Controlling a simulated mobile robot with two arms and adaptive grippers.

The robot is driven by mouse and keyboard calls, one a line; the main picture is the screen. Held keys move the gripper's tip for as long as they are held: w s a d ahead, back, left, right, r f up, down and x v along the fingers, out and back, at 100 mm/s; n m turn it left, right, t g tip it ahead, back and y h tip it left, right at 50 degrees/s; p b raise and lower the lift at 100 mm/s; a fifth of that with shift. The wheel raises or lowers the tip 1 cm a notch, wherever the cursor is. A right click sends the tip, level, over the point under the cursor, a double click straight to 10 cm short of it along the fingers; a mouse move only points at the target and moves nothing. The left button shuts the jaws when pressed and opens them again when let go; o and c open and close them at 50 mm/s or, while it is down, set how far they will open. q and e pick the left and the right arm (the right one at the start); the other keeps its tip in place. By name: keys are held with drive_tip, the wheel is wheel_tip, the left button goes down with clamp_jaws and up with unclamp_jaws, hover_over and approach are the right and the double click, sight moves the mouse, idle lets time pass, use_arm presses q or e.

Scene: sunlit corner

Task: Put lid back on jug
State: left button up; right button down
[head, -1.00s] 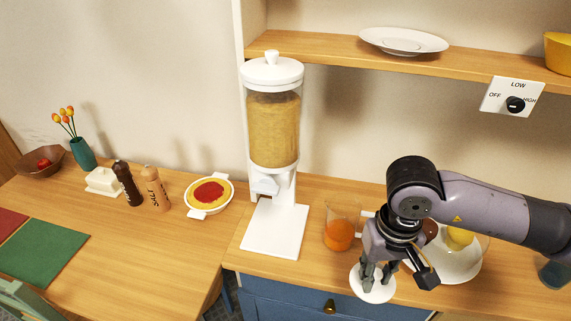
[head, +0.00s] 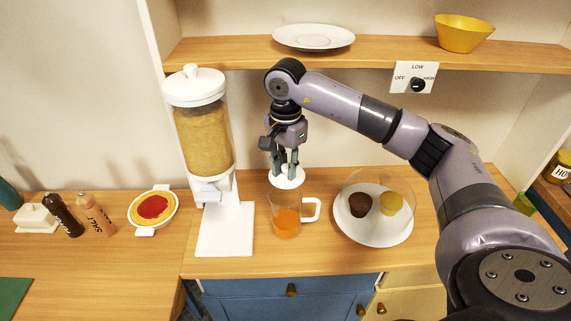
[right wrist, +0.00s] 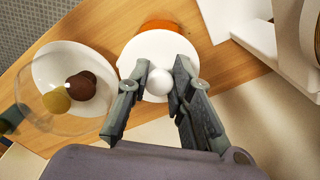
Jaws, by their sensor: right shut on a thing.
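The glass jug (head: 286,222) with orange liquid and a white handle stands upright on the counter, its top open. The round white lid (head: 288,182) is in my right gripper (head: 285,168), held by its knob, level and apart from the jug. In the head view it appears just above the jug's rim. In the right wrist view the lid (right wrist: 150,48) lies between the fingers (right wrist: 160,82) and hides most of the jug; the orange liquid (right wrist: 160,25) shows past its edge. My left gripper is not in view.
A cereal dispenser (head: 203,130) stands left of the jug. A plate (head: 372,232) with two muffins under a clear dome is to the right. A shelf (head: 380,55) runs above, behind my right arm. Bare counter lies in front of the jug.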

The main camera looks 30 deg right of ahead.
sight(286, 175)
wheel_tip(286, 175, down, 4)
drive_tip(key=shift+r+b, duration=0.2)
drive_tip(key=shift+b, duration=0.7)
drive_tip(key=shift+f+b, duration=0.8)
drive_tip(key=shift+f, duration=0.2)
drive_tip(key=shift+r, duration=0.1)
drive_tip(key=shift+f+b, duration=0.25)
drive_tip(key=shift+b, duration=0.4)
idle(0.7)
idle(0.4)
drive_tip(key=c, duration=1.3)
unclamp_jaws()
drive_tip(key=shift+c, duration=0.2)
